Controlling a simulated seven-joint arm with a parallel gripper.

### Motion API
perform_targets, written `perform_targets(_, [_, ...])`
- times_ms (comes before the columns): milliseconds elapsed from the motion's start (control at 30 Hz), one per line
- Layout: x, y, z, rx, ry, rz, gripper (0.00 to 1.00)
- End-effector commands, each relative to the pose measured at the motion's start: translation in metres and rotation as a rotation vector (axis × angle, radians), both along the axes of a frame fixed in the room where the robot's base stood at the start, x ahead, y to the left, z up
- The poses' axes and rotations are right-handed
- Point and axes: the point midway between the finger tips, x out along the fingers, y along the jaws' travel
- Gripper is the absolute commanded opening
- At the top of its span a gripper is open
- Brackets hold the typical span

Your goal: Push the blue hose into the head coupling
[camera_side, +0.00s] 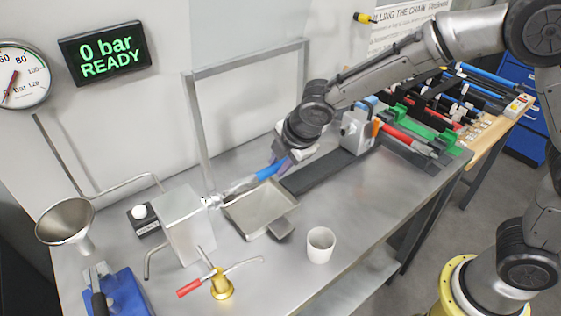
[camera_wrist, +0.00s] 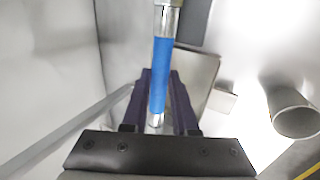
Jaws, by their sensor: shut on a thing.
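My gripper (camera_side: 284,162) is shut on the blue hose (camera_side: 268,172) above the steel bench. In the wrist view the blue hose (camera_wrist: 161,75) lies between the two dark fingers of my gripper (camera_wrist: 161,80), with clear or silvery sections at both ends. In the side view a pale, shiny length runs from the blue part toward the head coupling (camera_side: 212,201) on the right face of the grey metal box (camera_side: 184,228). That length appears to reach the coupling, but I cannot tell whether it is inside it or only in line with it.
A shallow metal tray (camera_side: 281,197) lies below the hose, with a white cup (camera_side: 320,245) in front. A display (camera_side: 105,53) reads "0 bar READY".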

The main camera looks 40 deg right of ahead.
Motion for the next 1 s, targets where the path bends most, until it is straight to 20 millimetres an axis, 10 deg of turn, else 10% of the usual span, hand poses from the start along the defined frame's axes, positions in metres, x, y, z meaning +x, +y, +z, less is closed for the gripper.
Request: perform_targets(1000, [0.0,0.023,0.001,0.001,-0.002,0.0,0.0])
